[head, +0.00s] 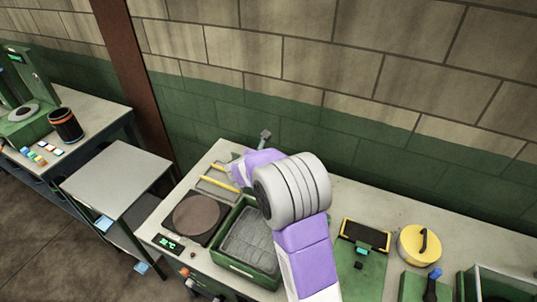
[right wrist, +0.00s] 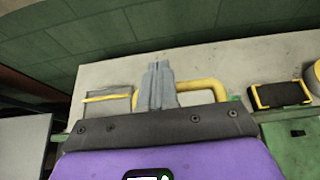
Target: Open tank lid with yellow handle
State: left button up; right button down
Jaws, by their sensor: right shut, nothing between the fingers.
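A green tank (head: 226,258) stands on the bench, with a grey ridged surface inside its rim; I cannot tell whether that is the lid or the contents. My right arm covers its far right part. In the right wrist view a yellow bent handle (right wrist: 209,87) rises just behind my right gripper (right wrist: 158,66). The gripper's grey fingers are together and empty, crossing in front of the handle; contact cannot be told. In the head view the arm hides this handle and the fingers. My left gripper is not in view.
Left of the tank are a dark round plate (head: 195,218) and a flat frame with yellow bars (head: 213,187). To the right are a black-and-yellow device (head: 365,235) and a yellow round lid (head: 408,246) with a dark handle. The wall stands behind the bench.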

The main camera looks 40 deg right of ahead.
jog(key=s+a+r+p, duration=0.1)
jog(key=a+r+p, duration=0.2)
jog(key=r, duration=0.6)
jog(key=shift+s+r, duration=0.15)
jog(key=shift+s, duration=0.2)
jog(key=shift+a, duration=0.1)
